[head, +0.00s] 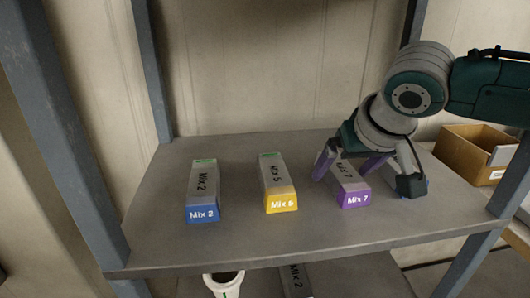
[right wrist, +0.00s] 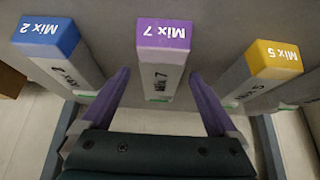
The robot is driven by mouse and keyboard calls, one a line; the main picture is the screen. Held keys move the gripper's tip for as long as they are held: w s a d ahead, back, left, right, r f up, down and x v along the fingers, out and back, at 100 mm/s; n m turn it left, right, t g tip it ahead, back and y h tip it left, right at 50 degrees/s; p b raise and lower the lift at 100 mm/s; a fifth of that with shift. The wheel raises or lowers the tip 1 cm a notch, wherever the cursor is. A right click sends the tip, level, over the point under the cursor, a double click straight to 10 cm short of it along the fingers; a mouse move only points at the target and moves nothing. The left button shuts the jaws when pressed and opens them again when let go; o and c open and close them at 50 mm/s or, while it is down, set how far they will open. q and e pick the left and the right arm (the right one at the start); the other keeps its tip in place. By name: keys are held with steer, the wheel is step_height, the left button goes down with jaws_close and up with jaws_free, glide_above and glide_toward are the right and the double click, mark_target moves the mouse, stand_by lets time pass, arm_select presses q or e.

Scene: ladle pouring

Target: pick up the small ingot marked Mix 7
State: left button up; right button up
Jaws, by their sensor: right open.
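The Mix 7 ingot (head: 355,199) is a grey bar with a purple labelled end. It lies on the shelf, right of the other two bars, its purple end toward the front edge. In the right wrist view its purple end (right wrist: 163,33) is at top centre. My right gripper (head: 344,173) is open above the ingot's rear part, with one purple finger on each side. In the right wrist view the gripper (right wrist: 160,76) shows a gap between each finger and the bar. The arm hides the ingot's far end in the head view. My left gripper is not in view.
The yellow-ended Mix 5 ingot (head: 281,203) and blue-ended Mix 2 ingot (head: 203,212) lie to the left on the shelf (head: 240,240). Blue-grey posts (head: 152,70) frame it. A cardboard box (head: 463,155) stands behind at right. A white vessel (head: 224,280) shows below the shelf.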

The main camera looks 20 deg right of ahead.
jaws_close()
stand_by(0.8)
steer(key=shift+r, duration=0.1)
